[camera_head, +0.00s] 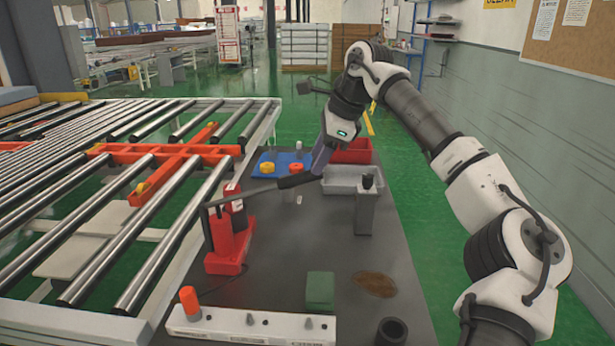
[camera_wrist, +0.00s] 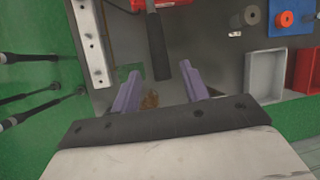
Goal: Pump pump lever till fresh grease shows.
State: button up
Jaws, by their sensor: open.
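The red pump (camera_head: 228,238) stands on the dark table left of centre, with its lever (camera_head: 245,194) rising to the right. The lever's black grip (camera_head: 300,179) is at its right end. In the wrist view the grip (camera_wrist: 157,45) points down from the red body (camera_wrist: 160,3) at the top edge. My gripper (camera_head: 318,165) is open at the grip's end. In the wrist view its purple fingers (camera_wrist: 160,76) lie either side of the grip's tip; contact cannot be told. A brown greasy patch (camera_head: 375,284) lies on the table.
A white bar (camera_head: 250,328) with an orange cap lies at the front edge. A green block (camera_head: 320,290), dark cylinder (camera_head: 392,330) and grey post (camera_head: 366,212) stand nearby. Grey bin (camera_head: 340,180), red bin (camera_head: 352,151) and blue mat (camera_head: 268,158) are behind. A roller conveyor (camera_head: 120,205) borders the left.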

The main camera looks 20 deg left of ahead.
aim_at(308, 177)
jog(key=x, duration=0.6)
jog(key=shift+a+f+p, duration=0.15)
jog(key=shift+f+p, duration=0.1)
jog(key=shift+p, duration=0.05)
grip_shut()
